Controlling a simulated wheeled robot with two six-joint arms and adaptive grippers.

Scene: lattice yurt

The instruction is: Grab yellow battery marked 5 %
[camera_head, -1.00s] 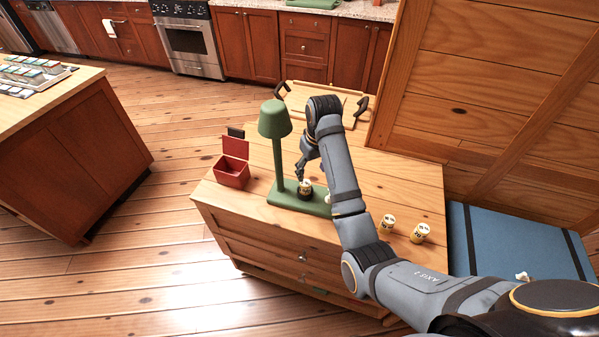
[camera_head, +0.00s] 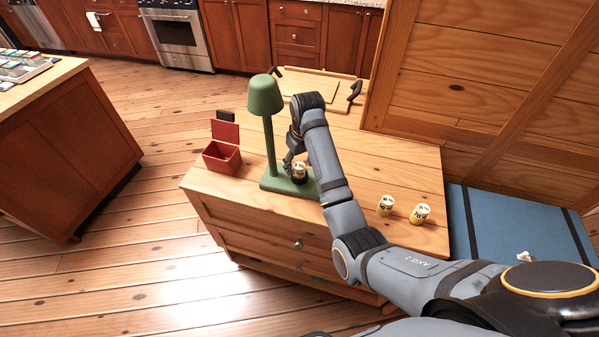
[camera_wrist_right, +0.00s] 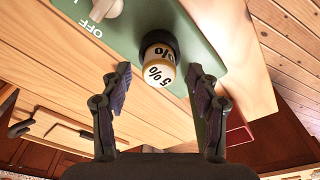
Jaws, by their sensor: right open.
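The battery marked 5 % (camera_wrist_right: 157,70) has a pale yellow body with a black lower part. It sits on the green lamp's base (camera_wrist_right: 205,48), and it also shows in the head view (camera_head: 299,175). My right gripper (camera_wrist_right: 160,76) is open, with its fingers apart on either side of the battery in the wrist view and nothing held. In the head view the right gripper (camera_head: 289,164) is right beside the battery, partly hidden by my forearm. Whether a finger touches the battery I cannot tell. My left gripper is out of view.
The green lamp's shade and post (camera_head: 265,98) rise just left of my gripper. A red open box (camera_head: 222,158) stands further left. Two more batteries (camera_head: 386,205) (camera_head: 420,214) stand to the right. A wooden tray (camera_head: 312,92) with dark handles lies behind. A knob (camera_wrist_right: 105,9) marked OFF is on the base.

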